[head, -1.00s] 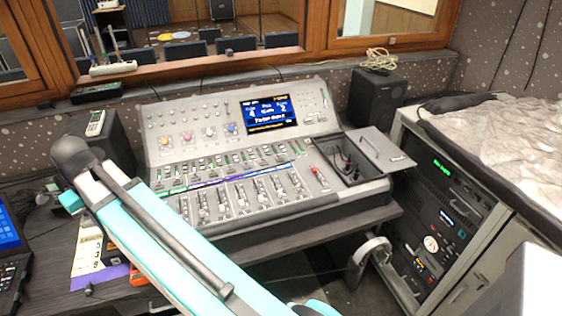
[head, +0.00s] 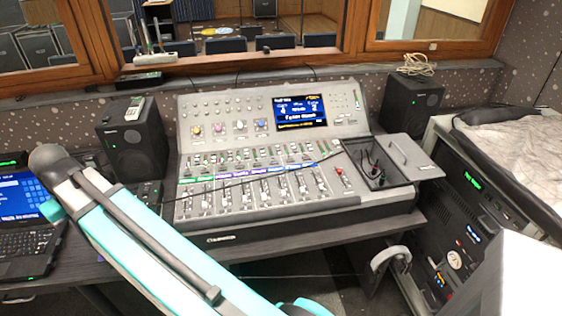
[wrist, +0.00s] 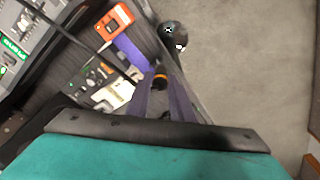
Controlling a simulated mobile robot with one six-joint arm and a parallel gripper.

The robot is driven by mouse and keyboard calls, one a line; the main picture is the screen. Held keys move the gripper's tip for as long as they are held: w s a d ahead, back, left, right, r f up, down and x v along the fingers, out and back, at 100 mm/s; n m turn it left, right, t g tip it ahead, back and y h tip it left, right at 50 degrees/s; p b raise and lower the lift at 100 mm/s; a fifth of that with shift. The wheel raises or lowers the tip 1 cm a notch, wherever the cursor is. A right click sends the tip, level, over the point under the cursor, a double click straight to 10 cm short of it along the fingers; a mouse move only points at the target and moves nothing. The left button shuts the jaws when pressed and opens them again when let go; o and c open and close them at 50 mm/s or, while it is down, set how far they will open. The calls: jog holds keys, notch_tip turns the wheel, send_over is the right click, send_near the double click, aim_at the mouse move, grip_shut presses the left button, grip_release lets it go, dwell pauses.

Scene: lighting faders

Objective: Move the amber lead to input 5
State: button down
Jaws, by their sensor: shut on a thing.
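In the wrist view my gripper (wrist: 161,84) is shut on a dark plug with an amber band, the amber lead (wrist: 160,77). The plug is held off the desk, near its edge. In the head view my gripper is hidden. A thin black cable (head: 262,176) runs across the mixing console (head: 225,235) from the open connector box (head: 350,148) at its right end toward my arm. Dark plugs and cables show inside the box. The input numbers are too small to read, so I cannot tell which is input 5.
The box's lid (head: 425,168) lies open to the right. Speakers (head: 135,145) (head: 412,98) flank the console. A laptop (head: 25,235) stands at left. Headphones (head: 390,258) hang below the desk, beside a rack (head: 450,235). An orange device (wrist: 115,20) and papers lie on the desk.

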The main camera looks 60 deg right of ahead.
jog(key=shift+w+r, duration=0.1)
